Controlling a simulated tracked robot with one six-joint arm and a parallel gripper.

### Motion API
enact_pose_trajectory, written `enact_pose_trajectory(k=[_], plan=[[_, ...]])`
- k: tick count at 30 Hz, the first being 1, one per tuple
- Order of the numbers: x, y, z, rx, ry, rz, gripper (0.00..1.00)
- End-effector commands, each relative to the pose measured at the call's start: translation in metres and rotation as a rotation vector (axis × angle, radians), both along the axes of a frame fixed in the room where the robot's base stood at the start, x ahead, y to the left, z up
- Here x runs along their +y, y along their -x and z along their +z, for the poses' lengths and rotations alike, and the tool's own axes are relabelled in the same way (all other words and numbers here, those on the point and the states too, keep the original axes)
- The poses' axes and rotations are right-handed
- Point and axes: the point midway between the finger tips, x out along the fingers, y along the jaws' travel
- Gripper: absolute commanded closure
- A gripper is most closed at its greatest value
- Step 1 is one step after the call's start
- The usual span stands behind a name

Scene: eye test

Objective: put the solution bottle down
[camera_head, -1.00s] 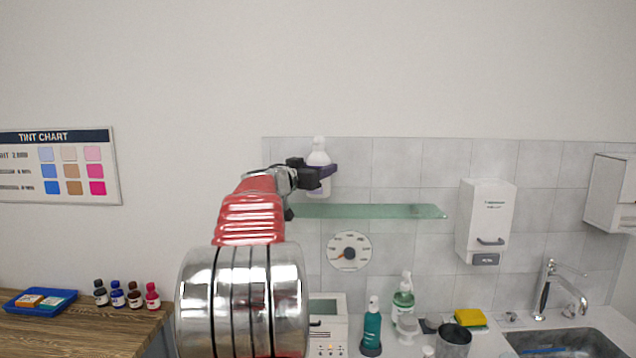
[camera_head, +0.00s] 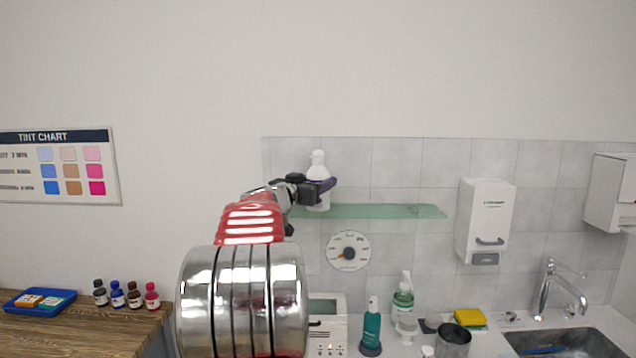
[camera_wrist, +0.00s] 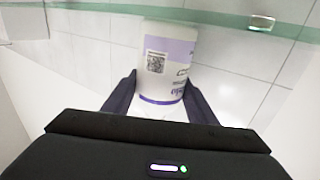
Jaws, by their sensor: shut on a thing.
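The solution bottle (camera_head: 318,166) is white with a purple label and stands upright in the jaws of my gripper (camera_head: 321,188). In the wrist view the bottle (camera_wrist: 168,62) shows its label between the two dark fingers of my gripper (camera_wrist: 160,96), which are shut on it. In the head view the bottle's base is at the level of the glass shelf (camera_head: 380,211), at the shelf's left end. I cannot tell whether the base touches the glass. The shelf edge also shows in the wrist view (camera_wrist: 225,20).
The shelf right of the bottle is bare. Below it are a round dial (camera_head: 348,251), a teal bottle (camera_head: 371,328), a pump bottle (camera_head: 403,296) and a metal cup (camera_head: 453,341). A white dispenser (camera_head: 486,222) hangs right of the shelf.

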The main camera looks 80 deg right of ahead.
Motion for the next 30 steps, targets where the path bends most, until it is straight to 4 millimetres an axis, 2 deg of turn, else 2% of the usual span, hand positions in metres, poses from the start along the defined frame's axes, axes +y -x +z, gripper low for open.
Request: enact_pose_trajectory(k=[1, 9, 20, 26, 30], plan=[[0.0, 0.0, -0.001, 0.0, -0.001, 0.0, 0.47], [0.0, 0.0, -0.001, 0.0, 0.0, 0.0, 0.29], [0.002, -0.001, 0.002, 0.001, 0.0, 0.001, 0.29], [0.021, -0.006, 0.002, 0.0, 0.0, 0.001, 0.29], [0.04, -0.011, 0.002, 0.0, 0.0, 0.002, 0.29]])
